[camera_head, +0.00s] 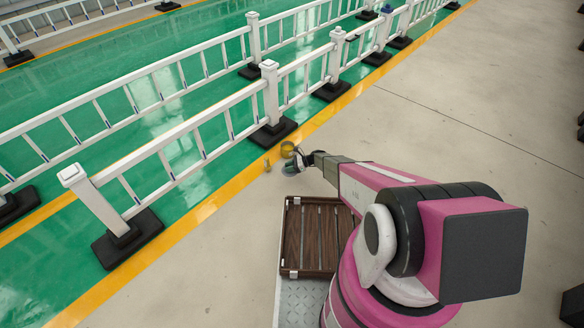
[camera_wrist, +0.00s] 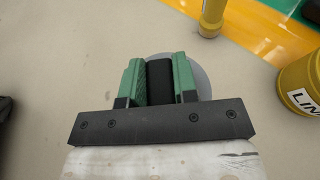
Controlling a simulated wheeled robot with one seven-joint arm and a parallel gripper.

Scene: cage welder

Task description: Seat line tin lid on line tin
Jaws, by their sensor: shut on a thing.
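The line tin (camera_wrist: 297,88) is a yellow can with a white label reading "LIN", cut off by the right edge of the wrist view. In the head view the tin (camera_head: 287,148) stands on the floor by the yellow stripe. My gripper (camera_wrist: 159,78) has green fingers shut on the black grip of a round grey disc, the line tin lid (camera_wrist: 204,80). The lid is left of the tin and apart from it in the wrist view. Its height above the floor is hard to tell. The fingers hide much of the lid. The gripper (camera_head: 291,168) is small in the head view.
A smaller yellow cylinder (camera_wrist: 211,18) stands at the top of the wrist view. White railings (camera_head: 198,128) with black feet run along the yellow stripe. A brown slatted wooden crate (camera_head: 286,270) lies beside my arm.

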